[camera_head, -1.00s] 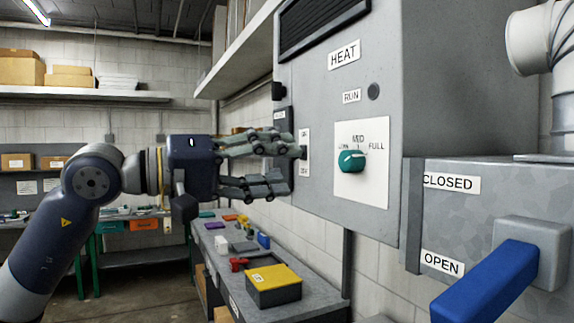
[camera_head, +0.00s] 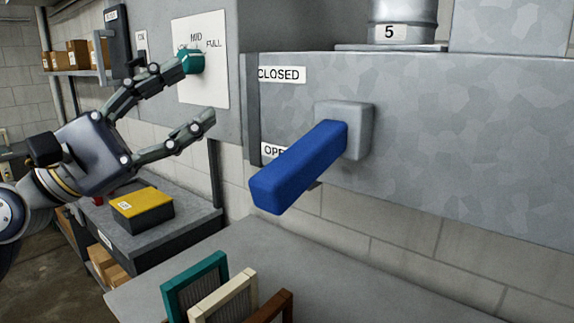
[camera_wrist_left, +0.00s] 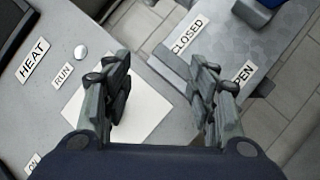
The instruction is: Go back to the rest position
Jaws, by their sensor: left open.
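My left gripper (camera_head: 194,92) is open and empty, raised in front of the grey heater cabinet (camera_head: 155,105) at the left of the head view. Its upper fingertip overlaps the teal dial knob (camera_head: 191,60) in the picture; I cannot tell if they touch. In the left wrist view the gripper (camera_wrist_left: 162,72) has its two fingers spread, with the white dial plate (camera_wrist_left: 146,118) behind them and nothing between them. The knob is not visible there. My right gripper is not in view.
A blue lever (camera_head: 300,168) sticks out from the duct box (camera_head: 460,130), partly covering the OPEN label. Below are a grey worktop (camera_head: 240,240) with upright teal, cream and brown framed panels, and a lower bench with a yellow-topped box (camera_head: 142,207).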

